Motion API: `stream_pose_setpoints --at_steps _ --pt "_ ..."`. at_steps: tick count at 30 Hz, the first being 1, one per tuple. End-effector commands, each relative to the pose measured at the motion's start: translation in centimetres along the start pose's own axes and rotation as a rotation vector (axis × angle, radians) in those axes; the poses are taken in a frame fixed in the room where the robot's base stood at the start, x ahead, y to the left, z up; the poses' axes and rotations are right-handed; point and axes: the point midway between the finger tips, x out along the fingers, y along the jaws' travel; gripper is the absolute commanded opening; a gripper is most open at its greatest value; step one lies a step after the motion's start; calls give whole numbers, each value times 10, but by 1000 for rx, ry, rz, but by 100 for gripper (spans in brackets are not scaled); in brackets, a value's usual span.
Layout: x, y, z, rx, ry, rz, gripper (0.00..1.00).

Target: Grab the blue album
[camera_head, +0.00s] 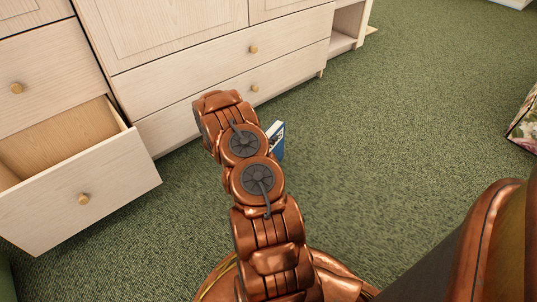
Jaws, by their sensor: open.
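A blue album (278,145) with a white edge stands upright, or nearly so, on the green carpet just right of my arm. Its left and lower parts are hidden behind my arm links. My copper-coloured arm reaches forward from the bottom of the picture toward the cabinet. My gripper is not visible; the arm hides it. I cannot tell how far it is from the album or whether it touches it.
A pale wooden cabinet (190,45) stands behind the album. At the left, an open, empty-looking drawer (85,200) juts over the floor. A patterned object (524,125) is at the right edge. The green carpet (410,110) between is clear.

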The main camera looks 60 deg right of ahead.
Motion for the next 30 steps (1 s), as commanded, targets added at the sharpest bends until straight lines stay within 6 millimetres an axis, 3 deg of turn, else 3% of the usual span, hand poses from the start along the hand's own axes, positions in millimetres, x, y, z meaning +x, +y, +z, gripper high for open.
stream_pose_setpoints --at_steps 2,5,24,30 --pt "0 0 0 0 0 0 76" --pt "0 0 0 0 0 0 67" --pt "-1 0 0 0 0 -1 0" --pt "-1 0 0 0 0 -1 0"
